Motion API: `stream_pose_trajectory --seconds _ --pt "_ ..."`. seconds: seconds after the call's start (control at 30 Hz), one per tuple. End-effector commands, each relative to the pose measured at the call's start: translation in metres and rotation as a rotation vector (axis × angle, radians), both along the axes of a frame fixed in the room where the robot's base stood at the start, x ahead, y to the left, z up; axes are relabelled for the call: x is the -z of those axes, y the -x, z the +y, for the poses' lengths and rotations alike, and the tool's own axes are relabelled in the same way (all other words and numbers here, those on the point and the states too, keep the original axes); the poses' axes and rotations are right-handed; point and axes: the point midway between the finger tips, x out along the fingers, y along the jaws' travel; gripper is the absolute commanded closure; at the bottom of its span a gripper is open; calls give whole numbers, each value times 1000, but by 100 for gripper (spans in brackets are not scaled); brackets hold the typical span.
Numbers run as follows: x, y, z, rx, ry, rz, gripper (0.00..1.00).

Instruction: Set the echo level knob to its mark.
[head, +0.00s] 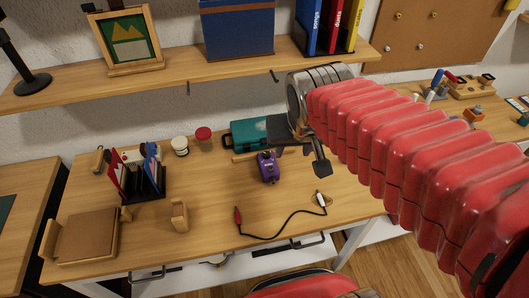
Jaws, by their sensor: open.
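A small purple box (267,167), which looks like an effects pedal, stands on the wooden desk near the middle of the head view. Small light and dark details show on its top, but they are too small for me to tell the echo level knob or its mark. My gripper (308,158) is at the end of my red arm, to the right of the purple box and apart from it in the picture. One dark finger points down towards the desk; the other is partly hidden. The gripper is open and seems to hold nothing.
A teal case (248,133) lies behind the purple box. A black cable (265,238) with red and white ends lies in front. An organizer (146,188), a white jar (180,146) and a red-lidded jar (203,134) stand left. A shelf (185,75) runs above.

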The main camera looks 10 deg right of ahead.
Motion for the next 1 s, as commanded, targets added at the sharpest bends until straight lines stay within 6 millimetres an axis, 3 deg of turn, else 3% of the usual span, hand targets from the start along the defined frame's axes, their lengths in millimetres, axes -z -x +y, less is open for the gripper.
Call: stream_pose_trajectory --seconds 0.37,0.7,1.0 --pt "39 -78 7 115 -1 32 59" --pt "93 -142 21 203 -6 47 59" --pt "123 -169 29 244 -15 49 59"
